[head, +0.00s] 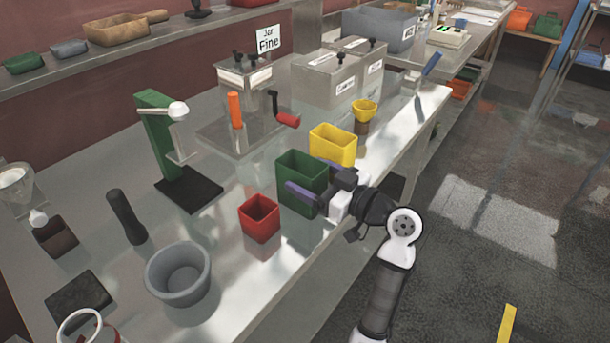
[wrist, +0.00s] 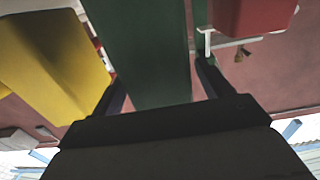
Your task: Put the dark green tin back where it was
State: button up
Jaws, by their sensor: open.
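The dark green tin (head: 298,182) is a tall open-topped box standing on the metal counter, between the red tin and the yellow tin. My gripper (head: 315,180) is open, with its purple-grey fingers spread on either side of the dark green tin. In the wrist view the dark green tin (wrist: 145,50) fills the space between the two dark fingers. The tin looks upright and appears to rest on the counter. Whether either finger touches it I cannot tell.
The red tin (head: 259,218) stands to the left and the yellow tin (head: 333,145) behind to the right, both close. A grey bowl (head: 178,274) and a dark pestle (head: 127,216) are further left. A green stand (head: 165,135) is behind. The counter's front edge is near.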

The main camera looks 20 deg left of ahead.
jog(key=b+v, duration=0.3)
jog(key=v, duration=0.7)
jog(key=shift+f, duration=0.1)
